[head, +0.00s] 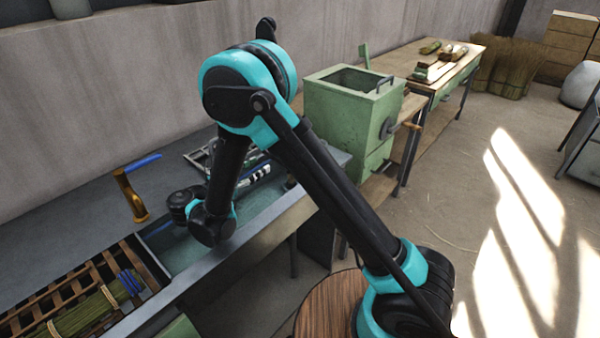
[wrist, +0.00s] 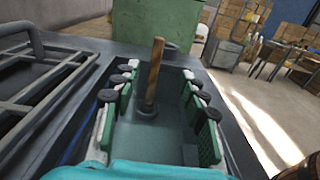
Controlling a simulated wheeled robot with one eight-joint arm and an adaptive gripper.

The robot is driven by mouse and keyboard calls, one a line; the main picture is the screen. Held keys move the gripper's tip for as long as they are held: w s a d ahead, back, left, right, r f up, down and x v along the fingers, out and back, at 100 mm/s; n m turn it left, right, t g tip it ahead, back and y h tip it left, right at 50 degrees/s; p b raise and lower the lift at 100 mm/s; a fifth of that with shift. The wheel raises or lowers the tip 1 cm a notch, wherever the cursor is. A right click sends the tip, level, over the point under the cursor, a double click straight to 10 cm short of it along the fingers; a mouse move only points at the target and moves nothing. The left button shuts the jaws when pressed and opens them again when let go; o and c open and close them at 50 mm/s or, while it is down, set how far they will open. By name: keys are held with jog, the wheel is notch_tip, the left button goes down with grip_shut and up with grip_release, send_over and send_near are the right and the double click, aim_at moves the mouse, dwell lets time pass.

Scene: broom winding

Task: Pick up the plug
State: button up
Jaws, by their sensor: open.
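The plug (wrist: 152,80) is an upright wooden handle on a round dark base, standing in the grey trough in the wrist view. My gripper (wrist: 158,92) is open, with its green-padded fingers on either side of the picture. The plug shows in the gap between the fingers, ahead of them, and no contact is visible. In the head view my gripper (head: 258,174) is low over the trough (head: 172,250), partly hidden behind my arm. I cannot clearly make out the plug in that view.
A metal rack (wrist: 40,85) lies left of the trough. A green box (wrist: 145,30) stands beyond the trough's far end. A brass tap (head: 132,196) with a blue lever and a wooden crate (head: 80,283) with bundled straw are at the left. Sunlit floor at the right is clear.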

jog(key=shift+t, duration=0.3)
jog(key=x, duration=1.6)
jog(key=shift+w+r, duration=0.1)
jog(key=shift+w, duration=0.1)
grip_shut()
